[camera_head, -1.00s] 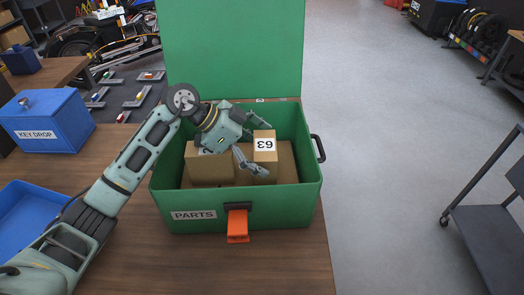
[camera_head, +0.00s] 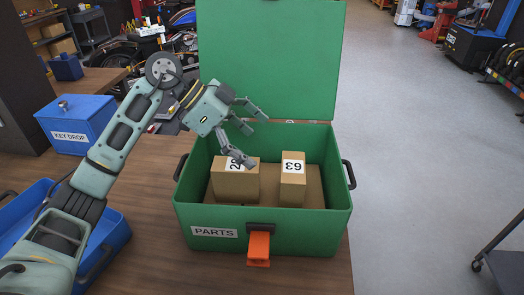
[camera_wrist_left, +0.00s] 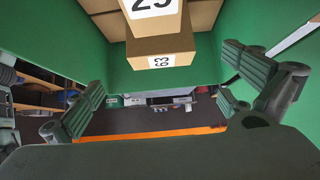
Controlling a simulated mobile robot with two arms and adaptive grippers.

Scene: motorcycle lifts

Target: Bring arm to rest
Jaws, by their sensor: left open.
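My left gripper (camera_head: 250,132) is open and empty in the head view. It hangs above the left part of an open green parts box (camera_head: 300,233). Its fingers also show at both sides of the left wrist view (camera_wrist_left: 165,95). Two cardboard boxes stand apart inside the green box: a wider one (camera_head: 235,185) at the left, its label partly hidden by a finger, and a narrower one labelled 63 (camera_head: 292,185) at the right. The narrower box also shows in the left wrist view (camera_wrist_left: 150,48). My right gripper is not in view.
The green lid (camera_head: 268,60) stands raised behind the box. An orange latch (camera_head: 258,248) hangs at its front. A blue key drop box (camera_head: 75,125) and a blue tray (camera_head: 122,228) are at the left. Open floor lies to the right; a dark cart (camera_head: 505,262) is at the far right.

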